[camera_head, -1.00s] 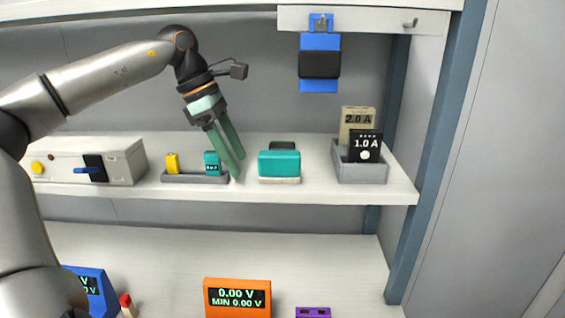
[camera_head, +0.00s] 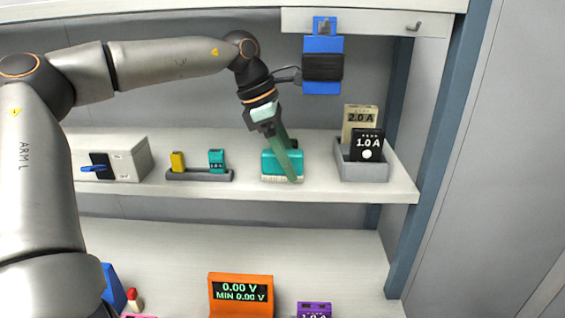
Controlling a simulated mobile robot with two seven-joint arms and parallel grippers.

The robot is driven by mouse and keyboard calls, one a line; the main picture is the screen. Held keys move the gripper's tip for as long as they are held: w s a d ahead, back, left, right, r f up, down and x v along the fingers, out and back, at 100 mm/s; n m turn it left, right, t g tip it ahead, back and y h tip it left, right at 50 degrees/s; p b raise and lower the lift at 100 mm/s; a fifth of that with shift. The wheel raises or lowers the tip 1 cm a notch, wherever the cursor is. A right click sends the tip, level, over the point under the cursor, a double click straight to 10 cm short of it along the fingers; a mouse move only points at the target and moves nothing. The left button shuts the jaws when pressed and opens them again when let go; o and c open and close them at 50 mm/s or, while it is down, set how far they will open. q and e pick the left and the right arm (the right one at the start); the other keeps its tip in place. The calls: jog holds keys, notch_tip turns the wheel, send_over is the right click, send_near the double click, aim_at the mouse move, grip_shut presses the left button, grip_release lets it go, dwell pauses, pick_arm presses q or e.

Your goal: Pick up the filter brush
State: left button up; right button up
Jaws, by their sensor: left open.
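The filter brush, a teal block with pale bristles along its bottom (camera_head: 270,165), sits on the upper shelf, right of the middle. My left gripper (camera_head: 291,164) points down at the brush, and its green fingers overlap the brush's right half in the camera_head view. The gripper is open. One finger passes in front of the brush and hides part of it; the other is partly hidden, so I cannot tell whether either touches. My right gripper is out of view.
A grey bin (camera_head: 362,173) with 2.0 A and 1.0 A blocks stands to the right. A tray (camera_head: 200,175) with yellow and teal pieces and a switch box (camera_head: 128,160) lie left. A blue item with a black band (camera_head: 322,68) hangs above. An orange meter (camera_head: 240,308) stands below.

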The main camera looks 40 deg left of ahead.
pick_arm(q)
grip_shut()
dwell(0.6)
